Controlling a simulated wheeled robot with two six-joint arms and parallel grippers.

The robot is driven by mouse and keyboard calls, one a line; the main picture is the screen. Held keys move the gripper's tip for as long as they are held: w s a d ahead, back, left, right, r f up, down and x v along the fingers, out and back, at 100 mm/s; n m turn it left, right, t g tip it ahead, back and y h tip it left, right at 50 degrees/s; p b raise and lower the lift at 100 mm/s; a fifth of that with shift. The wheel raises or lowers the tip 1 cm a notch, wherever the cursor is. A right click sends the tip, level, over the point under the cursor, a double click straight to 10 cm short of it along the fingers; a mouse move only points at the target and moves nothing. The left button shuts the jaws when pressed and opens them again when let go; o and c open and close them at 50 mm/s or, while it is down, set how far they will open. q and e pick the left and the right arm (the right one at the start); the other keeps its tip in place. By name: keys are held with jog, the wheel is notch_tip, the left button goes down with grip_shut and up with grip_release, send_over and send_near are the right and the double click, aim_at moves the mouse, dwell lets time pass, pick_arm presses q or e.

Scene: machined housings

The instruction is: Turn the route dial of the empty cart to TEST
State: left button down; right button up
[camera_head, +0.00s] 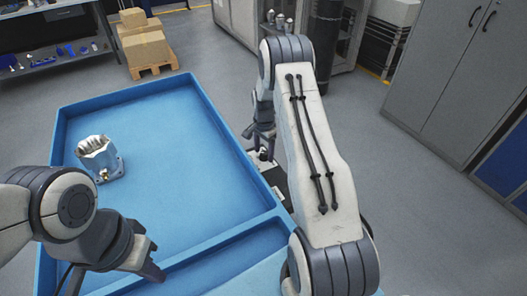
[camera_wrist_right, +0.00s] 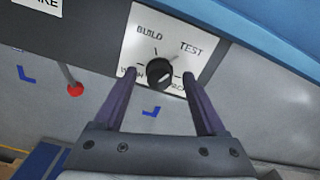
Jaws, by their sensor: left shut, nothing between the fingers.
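The route dial (camera_wrist_right: 159,73) is a black round knob on a white plate (camera_wrist_right: 185,30) in the right wrist view. BUILD reads at upper left and TEST at upper right; lower labels are partly hidden by my fingers. A pale mark shows on the knob's lower part, but I cannot tell for certain which label it faces. My right gripper (camera_wrist_right: 160,85) is open, one finger on each side of the dial with gaps. In the head view it (camera_head: 263,150) reaches down beside the blue cart (camera_head: 215,125). My left gripper (camera_head: 157,273) is shut and empty over the cart's near side.
A silver housing (camera_head: 99,157) stands in the blue tray at left; the rest is clear. A red-knobbed lever (camera_wrist_right: 75,89) is left of the dial. Cardboard boxes (camera_head: 147,48) on a pallet, a workbench (camera_head: 50,60) and grey cabinets (camera_head: 455,75) stand beyond.

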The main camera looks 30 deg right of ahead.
aim_at(264, 153)
jog(key=shift+r, duration=0.1)
notch_tip(264, 153, up, 10)
jog(key=b, duration=0.1)
jog(key=shift+r, duration=0.15)
dwell(0.5)
jog(key=s+a+r+n, duration=0.3)
jog(key=a+n, duration=0.1)
jog(key=a, duration=0.4)
jog(key=s+a+r+n, duration=0.3)
jog(key=s+a+r, duration=0.1)
jog(key=a, duration=0.4)
jog(key=s+a+r+n, duration=0.3)
jog(key=a+n, duration=0.1)
jog(key=a, duration=0.4)
jog(key=s+a+n, duration=0.2)
jog(key=s+n, duration=0.2)
jog(key=s, duration=0.3)
jog(key=s+a+r+n, duration=0.1)
jog(key=s+a+n, duration=0.2)
jog(key=s, duration=0.5)
jog(key=s+a+n+y, duration=0.1)
jog(key=s+a+n, duration=0.1)
jog(key=s+n, duration=0.2)
jog(key=s, duration=0.3)
jog(key=shift+s+a+r+n, duration=0.25)
jog(key=shift+s+a+n, duration=0.05)
jog(key=shift+a+n, duration=0.1)
